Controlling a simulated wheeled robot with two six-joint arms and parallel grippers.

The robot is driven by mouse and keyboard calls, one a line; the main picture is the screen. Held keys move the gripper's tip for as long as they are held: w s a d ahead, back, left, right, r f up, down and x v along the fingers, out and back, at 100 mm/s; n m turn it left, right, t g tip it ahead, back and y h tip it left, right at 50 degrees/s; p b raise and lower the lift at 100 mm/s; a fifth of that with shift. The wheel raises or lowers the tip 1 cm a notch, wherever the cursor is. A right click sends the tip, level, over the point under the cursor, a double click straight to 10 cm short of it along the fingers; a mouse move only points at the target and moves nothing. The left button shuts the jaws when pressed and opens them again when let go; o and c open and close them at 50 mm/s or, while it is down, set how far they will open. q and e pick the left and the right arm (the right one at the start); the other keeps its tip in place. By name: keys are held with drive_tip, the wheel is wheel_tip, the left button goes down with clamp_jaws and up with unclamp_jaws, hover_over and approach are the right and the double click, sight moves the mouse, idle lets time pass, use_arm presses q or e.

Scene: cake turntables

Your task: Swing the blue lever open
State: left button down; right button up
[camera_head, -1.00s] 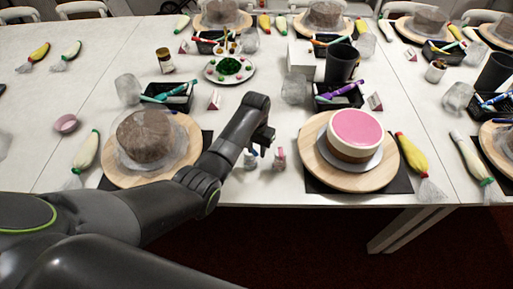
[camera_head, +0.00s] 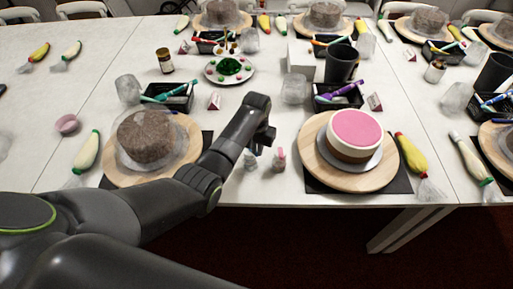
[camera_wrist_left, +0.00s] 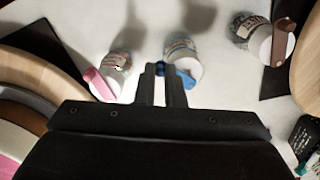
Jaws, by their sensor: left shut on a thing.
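Small clear bottles with coloured lever caps stand on the white table. The blue lever (camera_wrist_left: 187,79) shows in the left wrist view on the middle bottle (camera_wrist_left: 181,47), just right of my left fingertips. My left gripper (camera_wrist_left: 160,72) is shut on the blue lever, with a bit of blue showing between the fingertips. In the head view my left gripper (camera_head: 262,143) points down over the bottles and hides part of the blue-lever one. A bottle with a pink lever (camera_wrist_left: 100,86) stands to the left in the wrist view, and one with a brown lever (camera_wrist_left: 282,43) to the right.
In the head view a pink-topped cake (camera_head: 357,128) on a wooden turntable (camera_head: 316,166) stands right of my gripper. A brown cake (camera_head: 145,137) stands left, behind my arm. A black tray (camera_head: 338,97) and a small card (camera_head: 214,101) lie farther back.

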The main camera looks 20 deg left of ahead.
use_arm(q)
drive_tip(key=shift+w+n, duration=0.85)
drive_tip(key=shift+n, duration=1.35)
drive_tip(key=shift+w+n, duration=0.8)
drive_tip(key=shift+n, duration=1.4)
drive_tip(key=shift+w+n, duration=0.85)
drive_tip(key=shift+n, duration=1.35)
drive_tip(key=c, duration=1.5)
unclamp_jaws()
